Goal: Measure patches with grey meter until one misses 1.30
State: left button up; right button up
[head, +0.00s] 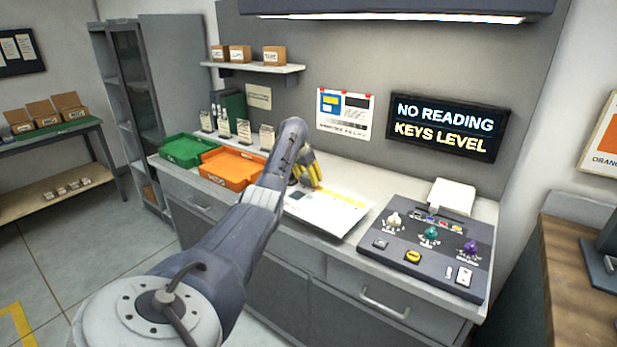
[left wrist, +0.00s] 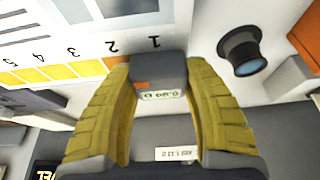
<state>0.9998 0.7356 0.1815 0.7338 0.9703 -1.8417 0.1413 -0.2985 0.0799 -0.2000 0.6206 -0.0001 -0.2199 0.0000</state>
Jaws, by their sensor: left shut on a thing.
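My left gripper (head: 312,180) reaches over the white printed sheet (head: 330,220) on the counter. In the left wrist view its yellow fingers (left wrist: 158,90) are shut on the grey meter (left wrist: 158,68). The meter has a small pale display (left wrist: 162,95), too small to read surely. Its front end lies over the sheet by the printed number 1, hiding that patch. A row of yellow to orange patches (left wrist: 60,70), numbered 2 and up, shows to its left. I cannot tell whether the meter touches the paper. My right gripper is not in view.
The wall screen (head: 445,127) reads "NO READING" and "KEYS LEVEL". A dark console (head: 420,268) with coloured knobs stands right of the sheet. An orange tray (head: 236,182) and a green tray (head: 188,163) stand left. A black cylinder with a blue lens (left wrist: 240,52) is near the meter.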

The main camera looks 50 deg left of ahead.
pick_arm(q)
jog(key=shift+f, duration=0.3)
dwell(1.4)
jog(key=shift+r, duration=1.5)
jog(key=shift+f, duration=0.1)
dwell(0.5)
